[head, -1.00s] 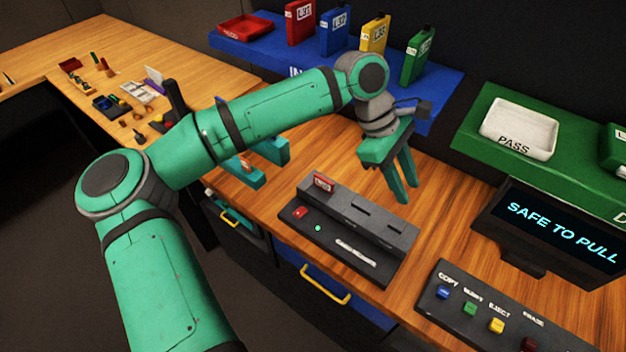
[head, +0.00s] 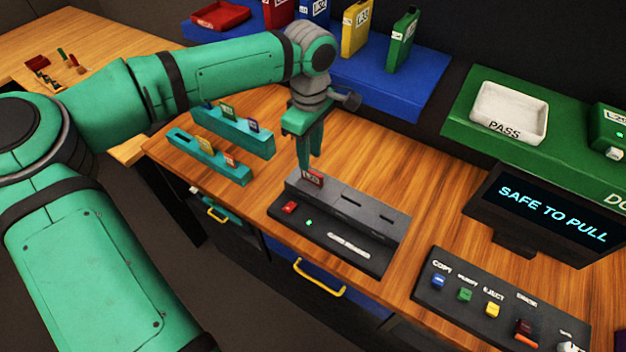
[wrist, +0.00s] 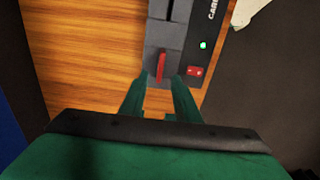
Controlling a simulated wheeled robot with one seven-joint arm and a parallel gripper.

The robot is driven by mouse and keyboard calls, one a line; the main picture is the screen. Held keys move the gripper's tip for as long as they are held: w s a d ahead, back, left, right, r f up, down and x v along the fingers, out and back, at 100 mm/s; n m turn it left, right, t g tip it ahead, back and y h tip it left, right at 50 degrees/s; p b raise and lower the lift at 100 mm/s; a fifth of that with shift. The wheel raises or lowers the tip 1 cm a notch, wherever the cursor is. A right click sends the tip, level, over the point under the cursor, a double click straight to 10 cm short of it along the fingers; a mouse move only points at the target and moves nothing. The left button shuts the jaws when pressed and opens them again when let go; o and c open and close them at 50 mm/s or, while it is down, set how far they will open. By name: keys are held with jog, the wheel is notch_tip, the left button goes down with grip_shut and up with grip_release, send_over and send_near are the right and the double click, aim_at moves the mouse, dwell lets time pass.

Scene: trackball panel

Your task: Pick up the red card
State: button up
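The red card (head: 312,178) stands upright in the leftmost slot of the dark card reader (head: 350,247); its label is small and faces front. In the wrist view the red card (wrist: 161,66) shows edge-on, just beyond my fingertips. My gripper (head: 310,165) points down right above and behind the red card in the head view. In the wrist view its two fingers (wrist: 160,88) are apart with a gap between them, roughly in line with the card. I see no contact with the card.
A red button (head: 290,208) and a green light sit on the reader's front. Teal racks (head: 232,133) with small cards stand to the left. A monitor (head: 550,217) reads "SAFE TO PULL". A button panel (head: 490,300) lies at the right. A blue shelf (head: 400,95) is behind.

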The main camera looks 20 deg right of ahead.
aim_at(312, 171)
jog(key=shift+s+d+f, duration=0.1)
jog(key=shift+s+f, duration=0.05)
jog(key=shift+f, duration=1.25)
jog(key=shift+s+d+f, duration=0.1)
jog(key=shift+s+f, duration=0.05)
jog(key=shift+f, duration=1.2)
jog(key=shift+w, duration=0.2)
grip_shut()
jog(key=shift+d, duration=0.15)
